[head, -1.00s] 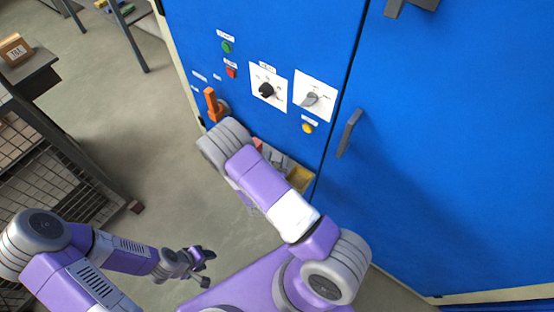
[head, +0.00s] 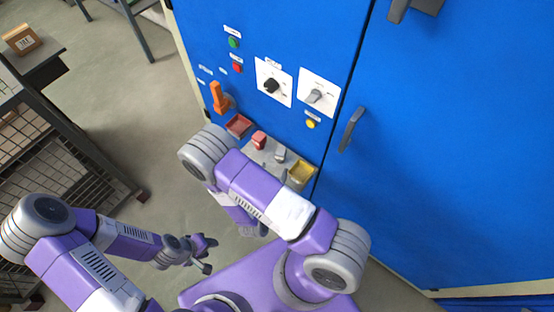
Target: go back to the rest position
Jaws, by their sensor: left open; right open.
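My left gripper (head: 210,256) is at the lower left in the head view, over the floor. Its two fingers are apart with nothing between them. My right arm is bent, with its elbow in front of the blue cabinet (head: 420,170). My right gripper (head: 262,230) shows only in small part below the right forearm, which hides most of it. I see nothing held in it. Both grippers are apart from the cabinet.
The cabinet front bears an orange handle (head: 218,97), two dark-and-grey knobs, buttons and a door handle (head: 351,130). A wire cage (head: 60,165) stands left.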

